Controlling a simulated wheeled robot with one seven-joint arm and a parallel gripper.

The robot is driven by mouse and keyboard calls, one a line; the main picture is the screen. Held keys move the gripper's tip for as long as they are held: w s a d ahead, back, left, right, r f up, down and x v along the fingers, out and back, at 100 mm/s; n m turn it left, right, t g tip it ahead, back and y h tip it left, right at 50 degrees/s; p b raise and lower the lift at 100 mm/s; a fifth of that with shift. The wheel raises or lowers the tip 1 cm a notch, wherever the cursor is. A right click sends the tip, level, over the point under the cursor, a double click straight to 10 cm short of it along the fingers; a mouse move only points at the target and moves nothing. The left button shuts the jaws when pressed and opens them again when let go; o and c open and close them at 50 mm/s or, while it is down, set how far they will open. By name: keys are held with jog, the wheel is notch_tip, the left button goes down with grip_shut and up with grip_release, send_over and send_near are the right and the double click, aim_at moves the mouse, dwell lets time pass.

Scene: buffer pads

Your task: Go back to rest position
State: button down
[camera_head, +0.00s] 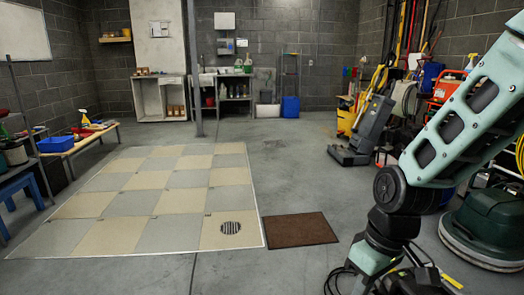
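My arm, pale green and black, comes in from the right edge in the camera_head view. It bends at a dark round joint and runs down to the bottom edge. Its lower end is cut off there, among dark parts and cables. I cannot see gripper fingers, so whether they are open, shut or holding something is hidden. No buffer pad can be made out clearly.
A tan and grey checkered floor area (165,203) with a drain grate (230,228) lies ahead, beside a brown mat (298,230). A floor machine (490,225) stands close at right, a grey scrubber (365,135) farther back. A low bench (85,140) stands left. The middle floor is clear.

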jog(key=s+a+r+n+h, duration=0.1)
jog(key=s+a+r, duration=0.2)
jog(key=s, duration=0.4)
jog(key=s+a+r+n, duration=0.1)
jog(key=s+a+r, duration=0.2)
jog(key=s, duration=0.4)
notch_tip(320, 180, up, 26)
jog(key=p, duration=2.6)
jog(key=shift+w+f, duration=0.1)
